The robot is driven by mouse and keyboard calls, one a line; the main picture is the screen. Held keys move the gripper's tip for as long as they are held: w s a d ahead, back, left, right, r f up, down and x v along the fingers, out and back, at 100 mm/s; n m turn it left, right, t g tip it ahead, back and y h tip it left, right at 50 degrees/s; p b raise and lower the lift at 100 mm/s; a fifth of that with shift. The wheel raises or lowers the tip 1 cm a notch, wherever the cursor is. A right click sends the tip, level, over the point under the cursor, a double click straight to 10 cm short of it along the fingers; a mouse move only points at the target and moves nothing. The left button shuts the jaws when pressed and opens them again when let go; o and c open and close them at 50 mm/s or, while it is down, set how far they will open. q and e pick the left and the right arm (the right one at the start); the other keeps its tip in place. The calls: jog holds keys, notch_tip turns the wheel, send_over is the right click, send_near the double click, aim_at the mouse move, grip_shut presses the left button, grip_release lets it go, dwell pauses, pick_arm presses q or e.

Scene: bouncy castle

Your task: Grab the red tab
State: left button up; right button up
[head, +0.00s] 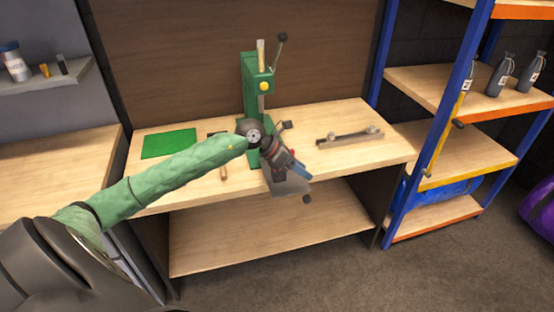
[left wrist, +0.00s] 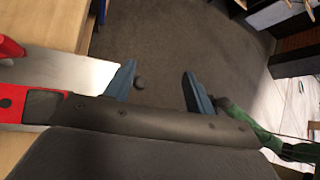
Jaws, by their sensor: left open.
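My left gripper (head: 303,170) is over the front of the workbench in the head view. Its two blue fingers are spread apart and empty in the left wrist view (left wrist: 160,88), with dark floor between them. A red piece (left wrist: 10,48) shows at the left edge of the left wrist view, beside a grey metal plate (left wrist: 75,72). I cannot tell which is the red tab. In the head view my gripper partly covers the grey plate (head: 288,187).
A green lever press (head: 252,80) stands behind my gripper on the workbench (head: 365,155). A green mat (head: 168,143) lies left, a metal bar with knobs (head: 348,136) right. A blue-framed shelf (head: 440,100) stands farther right. The floor in front is open.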

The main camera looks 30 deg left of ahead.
pick_arm(q)
jog(key=a+r+g+y, duration=0.2)
jog(key=a+y, duration=0.4)
jog(key=a, duration=0.8)
jog(key=shift+m, duration=0.3)
jog(key=w+f+p, duration=0.1)
jog(key=w+d+f+p, duration=0.1)
jog(key=f+p, duration=0.1)
jog(key=w+d+f+p, duration=0.1)
jog(key=f+p, duration=0.1)
jog(key=shift+w+f, duration=0.4)
jog(key=shift+f, duration=0.45)
pick_arm(e)
jog(key=s+d+f, duration=0.2)
jog(key=f, duration=0.4)
jog(key=s+d+f, duration=0.2)
jog(key=f, duration=0.5)
jog(key=shift+t, duration=0.3)
jog(key=shift+f, duration=0.1)
pick_arm(q)
jog(key=c, duration=1.1)
jog(key=shift+o, duration=0.2)
jog(key=shift+r, duration=0.2)
pick_arm(e)
jog(key=shift+f, duration=0.1)
